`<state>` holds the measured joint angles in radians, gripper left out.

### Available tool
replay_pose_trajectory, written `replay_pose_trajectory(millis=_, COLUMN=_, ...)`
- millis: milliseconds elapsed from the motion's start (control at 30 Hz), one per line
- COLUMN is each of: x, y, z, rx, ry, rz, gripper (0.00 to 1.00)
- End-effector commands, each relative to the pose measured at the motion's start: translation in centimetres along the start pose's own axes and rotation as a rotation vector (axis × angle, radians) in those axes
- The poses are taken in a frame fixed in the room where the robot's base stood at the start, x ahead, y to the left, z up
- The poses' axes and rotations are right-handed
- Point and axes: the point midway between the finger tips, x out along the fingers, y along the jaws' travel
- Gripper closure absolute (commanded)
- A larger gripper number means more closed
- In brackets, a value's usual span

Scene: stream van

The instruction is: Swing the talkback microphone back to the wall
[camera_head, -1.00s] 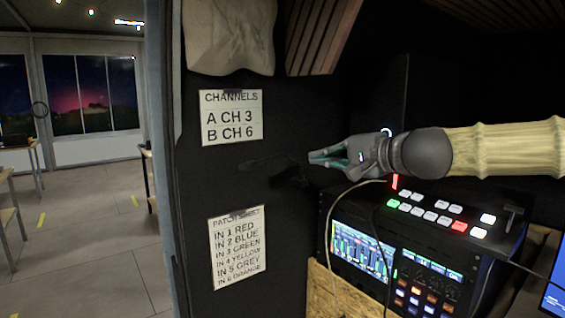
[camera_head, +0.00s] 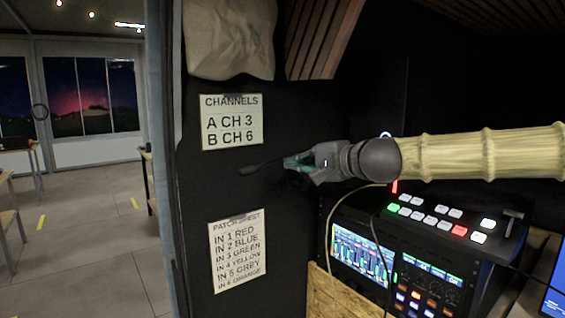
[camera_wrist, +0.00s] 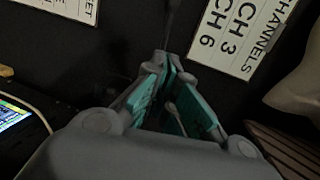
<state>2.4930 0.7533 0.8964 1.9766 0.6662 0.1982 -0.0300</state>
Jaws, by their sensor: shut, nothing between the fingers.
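The talkback microphone (camera_head: 248,168) is a thin dark gooseneck with a thicker tip, hard to see against the black wall. It reaches left from my gripper's fingertips, between the two paper sheets. My gripper (camera_head: 288,163) points left, close in front of the wall, with its teal-lined fingers shut. In the wrist view, the fingertips (camera_wrist: 165,62) meet at the base of the dark microphone stem (camera_wrist: 172,22), which runs up past them. I cannot tell whether they touch it. A small pale rounded piece (camera_wrist: 172,108) shows between the finger linkages; the microphone's mount is hidden.
The channels sheet (camera_head: 232,122) hangs above and the patch sheet (camera_head: 238,252) below. A switcher rack with lit buttons (camera_head: 430,215) stands under my arm, with a pale cable (camera_head: 328,225) looping at its left. An open doorway lies left of the wall.

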Motion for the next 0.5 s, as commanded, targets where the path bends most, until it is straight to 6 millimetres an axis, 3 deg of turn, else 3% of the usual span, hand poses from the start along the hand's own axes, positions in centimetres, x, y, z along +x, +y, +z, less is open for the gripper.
replay_pose_trajectory(millis=500, x=4.8, y=0.0, z=0.1, rx=0.001, ry=-0.001, rz=0.002, gripper=1.0)
